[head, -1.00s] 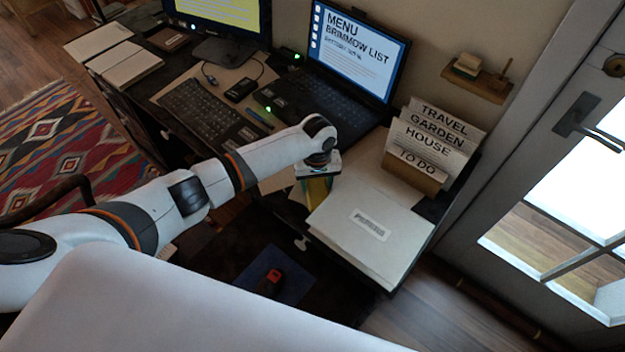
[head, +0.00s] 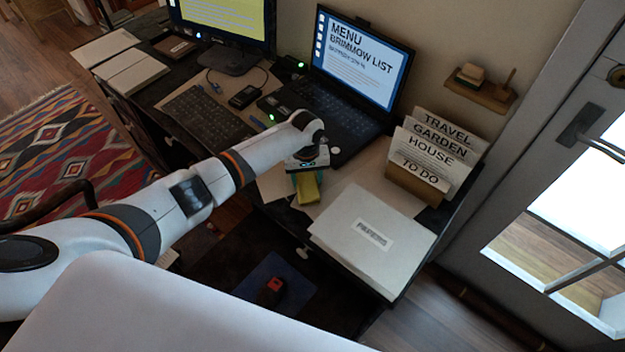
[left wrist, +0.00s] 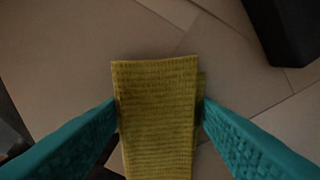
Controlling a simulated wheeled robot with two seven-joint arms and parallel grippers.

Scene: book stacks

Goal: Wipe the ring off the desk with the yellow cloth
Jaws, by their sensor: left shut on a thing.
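The yellow cloth (left wrist: 155,110) is a folded, ribbed piece that hangs between the two teal fingers of my left gripper (left wrist: 158,112) in the left wrist view. In the head view the cloth (head: 308,188) shows just below my left gripper (head: 306,175), which is over the desk between the laptop and the stack of papers. My left gripper is shut on the cloth. Pale sheets on the desk (head: 345,180) lie beneath and around it. No ring can be made out in either current view. My right gripper is not in view.
A labelled paper stack (head: 372,240) lies right of the cloth, with a file holder (head: 415,185) behind it. The laptop (head: 335,105), keyboard (head: 208,117) and mouse (head: 243,96) are behind and left. A small wall shelf (head: 482,92) hangs at the right.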

